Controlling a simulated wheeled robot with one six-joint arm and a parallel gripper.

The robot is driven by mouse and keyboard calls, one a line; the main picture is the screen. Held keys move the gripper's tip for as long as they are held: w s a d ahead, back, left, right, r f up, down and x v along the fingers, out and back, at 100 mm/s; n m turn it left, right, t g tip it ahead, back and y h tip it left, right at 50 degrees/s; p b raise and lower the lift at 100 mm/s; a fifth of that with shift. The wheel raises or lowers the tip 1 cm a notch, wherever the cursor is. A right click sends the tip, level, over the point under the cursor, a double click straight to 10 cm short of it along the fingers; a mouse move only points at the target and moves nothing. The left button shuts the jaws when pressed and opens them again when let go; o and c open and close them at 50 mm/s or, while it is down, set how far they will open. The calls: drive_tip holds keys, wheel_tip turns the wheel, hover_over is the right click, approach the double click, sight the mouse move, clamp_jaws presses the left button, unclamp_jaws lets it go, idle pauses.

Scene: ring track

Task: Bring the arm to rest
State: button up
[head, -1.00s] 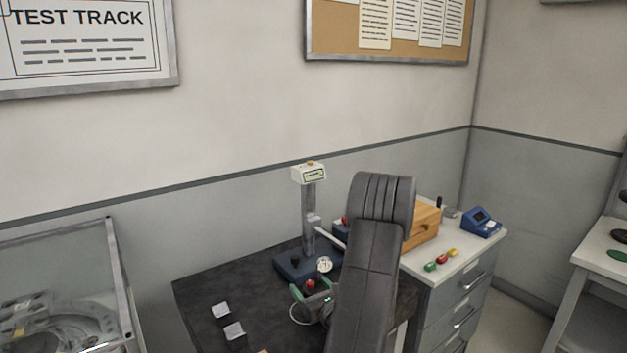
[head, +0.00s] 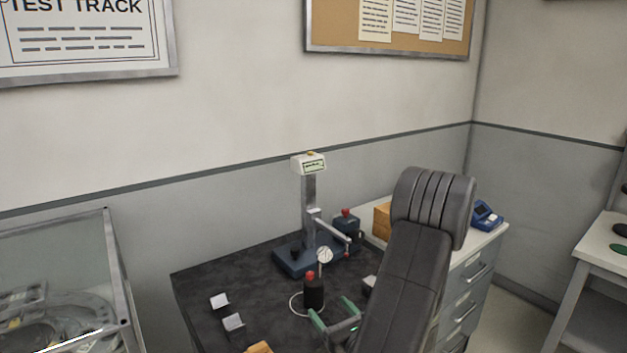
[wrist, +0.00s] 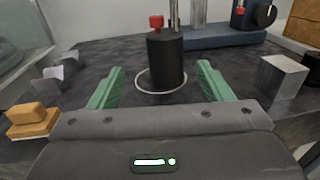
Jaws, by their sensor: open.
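My gripper (head: 334,308) is over the front right of the dark bench (head: 230,274), with its two green fingers apart. In the wrist view my gripper (wrist: 160,92) is open and empty. A black cylinder with a red knob (wrist: 165,60) stands upright beyond the fingertips, inside a thin white ring on the bench. The cylinder also shows in the head view (head: 314,294). My grey arm hides the right side of the bench and part of the drawer cabinet.
A blue-based stand (head: 309,215) with a gauge is behind the cylinder. Two small light blocks (head: 233,322) and an orange-brown block (head: 259,347) lie on the left. A metal block (wrist: 282,78) is at right. A grey drawer cabinet (head: 470,285) and a glass case (head: 60,270) flank the bench.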

sight(311, 272)
drive_tip(key=shift+s+d, duration=0.35)
drive_tip(key=shift+s, duration=0.25)
drive_tip(key=p+x, duration=0.1)
drive_tip(key=x, duration=0.3)
drive_tip(key=p+x, duration=0.1)
drive_tip(key=x, duration=0.4)
drive_tip(key=r+p+x, duration=0.1)
drive_tip(key=x, duration=0.4)
drive_tip(key=shift+w+d, duration=0.15)
drive_tip(key=shift+d, duration=0.1)
wheel_tip(311, 272, up, 2)
drive_tip(key=shift+d+r+p, duration=0.1)
drive_tip(key=shift+r+p, duration=0.05)
drive_tip(key=shift+p, duration=0.3)
drive_tip(key=shift+r+b, duration=0.3)
drive_tip(key=shift+r, duration=1.6)
drive_tip(key=shift+r, duration=0.1)
